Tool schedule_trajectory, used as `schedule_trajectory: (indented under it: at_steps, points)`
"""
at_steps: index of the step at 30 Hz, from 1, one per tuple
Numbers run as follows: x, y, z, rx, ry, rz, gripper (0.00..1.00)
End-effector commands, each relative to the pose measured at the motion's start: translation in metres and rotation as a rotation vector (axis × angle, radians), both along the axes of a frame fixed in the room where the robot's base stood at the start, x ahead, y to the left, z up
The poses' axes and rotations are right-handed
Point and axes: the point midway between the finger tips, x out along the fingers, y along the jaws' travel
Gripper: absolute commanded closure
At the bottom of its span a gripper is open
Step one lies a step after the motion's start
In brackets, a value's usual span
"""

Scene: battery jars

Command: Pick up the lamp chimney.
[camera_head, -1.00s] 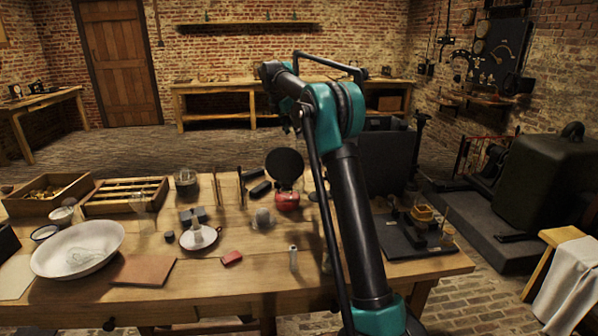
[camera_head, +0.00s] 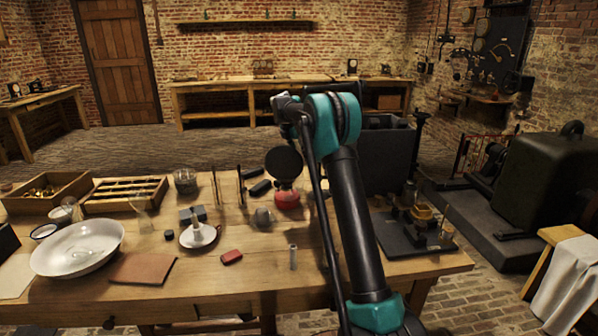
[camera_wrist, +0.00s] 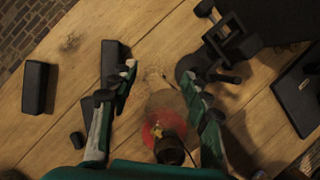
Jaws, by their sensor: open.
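My gripper (camera_wrist: 161,73) points down at the worktable with its two fingers spread and nothing clasped between them. Below and between the fingers is a red lamp base (camera_wrist: 152,128) with a dark round part over it. A faint see-through shape (camera_wrist: 163,98), perhaps the glass lamp chimney, shows there, its outline hard to make out. In the head view the red lamp (camera_head: 287,199) stands on the table with a dark disc (camera_head: 284,163) above it. My fingers are not clearly seen in that view.
Black blocks (camera_wrist: 36,87) lie left of the lamp, and a black clamp-like stand (camera_wrist: 232,42) is close by the right finger. A clear glass piece (camera_head: 145,203), a white basin (camera_head: 76,249) and a slatted wooden tray (camera_head: 125,207) are on the left.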

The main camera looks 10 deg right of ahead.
Motion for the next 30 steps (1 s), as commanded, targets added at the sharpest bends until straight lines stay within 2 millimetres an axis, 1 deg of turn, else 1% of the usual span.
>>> schedule_trajectory:
  at_steps: [1, 3, 10, 21, 22, 30]
  points:
    - [0.0014, -0.0024, -0.0064, 0.0, 0.0, -0.001, 0.52]
    - [0.0025, -0.0044, -0.0122, 0.0, 0.0, 0.0, 0.52]
    - [0.003, -0.0051, -0.0142, 0.0, 0.0, 0.0, 0.52]
    - [0.003, -0.005, -0.0139, 0.0, 0.0, 0.0, 0.98]
    - [0.003, -0.005, -0.0139, 0.0, 0.0, 0.0, 1.0]
    - [0.003, -0.005, -0.0135, 0.0, 0.0, 0.0, 1.0]
